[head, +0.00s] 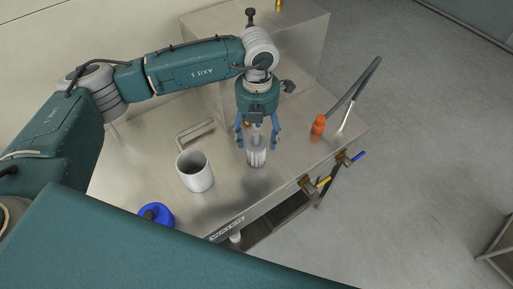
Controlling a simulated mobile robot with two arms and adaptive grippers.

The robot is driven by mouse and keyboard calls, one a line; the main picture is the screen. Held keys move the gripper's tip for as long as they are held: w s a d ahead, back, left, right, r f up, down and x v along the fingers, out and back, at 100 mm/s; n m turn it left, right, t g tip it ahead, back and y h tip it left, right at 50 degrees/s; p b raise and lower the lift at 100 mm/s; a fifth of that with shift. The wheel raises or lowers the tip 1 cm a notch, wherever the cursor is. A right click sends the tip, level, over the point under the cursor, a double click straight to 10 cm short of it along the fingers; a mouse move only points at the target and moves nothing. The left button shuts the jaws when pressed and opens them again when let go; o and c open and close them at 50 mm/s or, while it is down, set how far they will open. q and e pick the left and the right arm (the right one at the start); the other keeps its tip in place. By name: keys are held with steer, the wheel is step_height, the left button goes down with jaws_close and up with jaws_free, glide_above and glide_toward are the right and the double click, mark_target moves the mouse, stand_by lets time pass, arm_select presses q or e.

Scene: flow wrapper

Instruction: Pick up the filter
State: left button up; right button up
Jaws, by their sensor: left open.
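A pale, ribbed, upright cylinder (256,157), which looks like the filter, stands on the metal bench top. My left gripper (257,141) points down over it from above. Its two blue fingers are open, one on each side of the upper part of the filter. I cannot tell whether either finger touches it. The filter's top is partly hidden beneath the gripper. My right gripper is not in view.
A white open-topped canister (195,172) stands left of the filter, with a bent metal handle (196,131) behind it. An orange bottle-like item (318,124) and a dark hose (366,78) are at right. A blue round item (156,214) lies near the front left.

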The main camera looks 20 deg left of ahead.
mark_target(256, 150)
arm_select(q)
steer(key=shift+s+f, duration=0.15)
steer(key=shift+f, duration=0.5)
steer(key=shift+s+f, duration=0.15)
steer(key=shift+f, duration=0.45)
step_height(256, 150, down, 4)
steer(key=p, duration=0.2)
steer(key=shift+s+f+p, duration=0.15)
steer(key=shift+p, duration=0.25)
steer(key=shift+f, duration=0.55)
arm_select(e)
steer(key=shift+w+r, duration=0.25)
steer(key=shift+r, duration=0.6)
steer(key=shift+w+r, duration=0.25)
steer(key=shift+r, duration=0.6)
arm_select(q)
steer(key=c, duration=1.3)
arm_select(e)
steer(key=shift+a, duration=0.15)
